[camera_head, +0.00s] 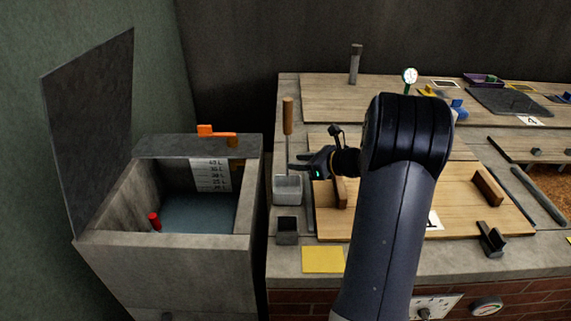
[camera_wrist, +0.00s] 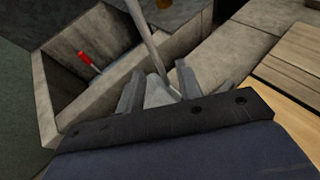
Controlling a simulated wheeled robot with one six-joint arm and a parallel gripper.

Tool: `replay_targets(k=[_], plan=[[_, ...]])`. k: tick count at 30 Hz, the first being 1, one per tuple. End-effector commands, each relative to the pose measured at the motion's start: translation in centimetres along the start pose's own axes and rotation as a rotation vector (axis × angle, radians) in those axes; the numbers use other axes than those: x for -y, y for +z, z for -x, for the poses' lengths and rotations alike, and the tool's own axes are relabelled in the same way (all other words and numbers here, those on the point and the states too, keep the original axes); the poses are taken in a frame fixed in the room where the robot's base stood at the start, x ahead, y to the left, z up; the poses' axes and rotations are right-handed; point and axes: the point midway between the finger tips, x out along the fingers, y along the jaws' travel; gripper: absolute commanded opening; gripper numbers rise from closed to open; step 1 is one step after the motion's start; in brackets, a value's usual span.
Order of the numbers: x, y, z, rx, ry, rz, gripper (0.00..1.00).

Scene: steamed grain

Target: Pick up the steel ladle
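The steel ladle stands upright in a small light grey holder (camera_head: 288,190), between the water basin and the wooden board. Its brown wooden handle (camera_head: 288,115) points up, with a thin steel shaft below it. My gripper (camera_head: 296,165) is beside the shaft, just above the holder. In the wrist view the pale ladle shaft (camera_wrist: 148,45) runs down between the two fingers of my gripper (camera_wrist: 158,78). The fingers are apart, with room on both sides of the shaft. The ladle's bowl is hidden in the holder in the head view.
A stone basin (camera_head: 252,190) with water, a raised lid (camera_head: 90,120) and an orange lever (camera_head: 217,133) is to the left. A dark square cup (camera_head: 287,230) and a yellow pad (camera_head: 323,260) are in front of the holder. Wooden boards (camera_head: 480,215) cover the counter to the right.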

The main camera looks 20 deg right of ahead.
Motion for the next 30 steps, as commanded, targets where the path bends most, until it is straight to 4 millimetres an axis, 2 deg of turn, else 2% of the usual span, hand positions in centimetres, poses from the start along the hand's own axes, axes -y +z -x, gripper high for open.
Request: replay_targets(k=[1, 8, 18, 25, 30], plan=[[-0.1, -0.1, -0.8, 0.0, 0.003, 0.001, 0.34], [-0.1, -0.1, -2.1, -0.001, 0.002, 0.003, 0.34], [-0.2, -0.2, -6.6, -0.001, 0.002, 0.004, 0.34], [-0.2, -0.2, -6.7, -0.001, 0.001, 0.003, 0.34], [-0.2, -0.2, -6.7, -0.001, 0.001, 0.003, 0.2]])
